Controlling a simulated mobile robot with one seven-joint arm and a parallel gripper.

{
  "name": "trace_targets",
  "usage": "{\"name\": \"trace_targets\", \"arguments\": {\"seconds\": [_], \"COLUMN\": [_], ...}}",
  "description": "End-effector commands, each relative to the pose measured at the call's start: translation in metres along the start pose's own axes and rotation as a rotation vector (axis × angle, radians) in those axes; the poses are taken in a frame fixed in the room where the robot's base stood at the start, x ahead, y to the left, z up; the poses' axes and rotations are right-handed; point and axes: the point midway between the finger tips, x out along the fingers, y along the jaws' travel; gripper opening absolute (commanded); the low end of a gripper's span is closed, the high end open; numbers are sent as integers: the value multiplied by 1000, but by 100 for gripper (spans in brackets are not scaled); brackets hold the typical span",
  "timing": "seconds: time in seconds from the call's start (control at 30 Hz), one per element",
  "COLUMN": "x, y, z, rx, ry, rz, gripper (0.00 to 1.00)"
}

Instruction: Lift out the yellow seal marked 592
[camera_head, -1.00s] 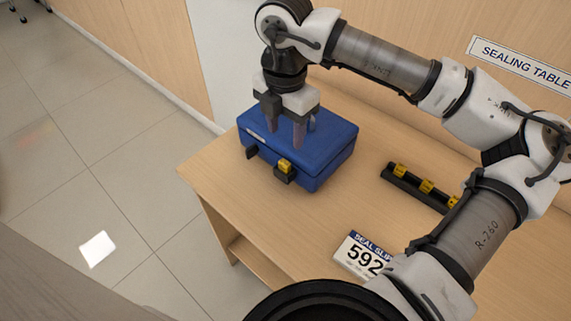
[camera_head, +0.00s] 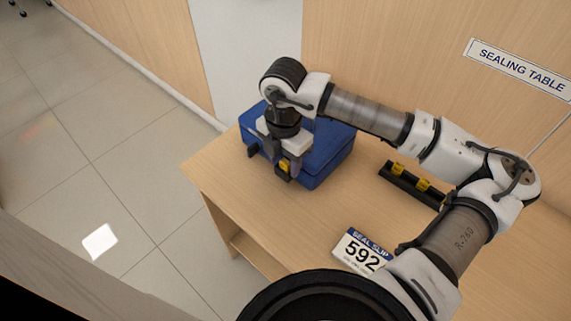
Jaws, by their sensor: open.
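A blue case (camera_head: 327,169) stands on the wooden table, with two black latches on its front. A small yellow seal (camera_head: 284,166) sits at the right latch; no number on it is readable. A black rack (camera_head: 408,184) to the right holds yellow seals, one at its left end (camera_head: 398,168) and one further along (camera_head: 423,185); their markings are too small to read. My gripper (camera_head: 282,160) is open, pointing down at the case's front edge, close to the seal on the latch. I cannot tell whether it touches that seal.
A slip reading "SEAL SLIP 592" (camera_head: 362,252) stands near the table's front. My forearm covers the rack's right end. The wooden table top (camera_head: 330,215) is clear between case, rack and slip. A "SEALING TABLE" sign (camera_head: 519,69) is on the wall behind.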

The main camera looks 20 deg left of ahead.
Motion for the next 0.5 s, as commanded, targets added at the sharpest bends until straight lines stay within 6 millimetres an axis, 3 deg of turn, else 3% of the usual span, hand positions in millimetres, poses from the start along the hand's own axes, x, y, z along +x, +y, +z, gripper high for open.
{"name": "trace_targets", "arguments": {"seconds": [0.07,0.4,0.5], "x": [0,0,0], "y": [0,0,0], "z": [0,0,0], "rx": [0,0,0], "ry": [0,0,0], "rz": [0,0,0], "gripper": [44,1,0]}}
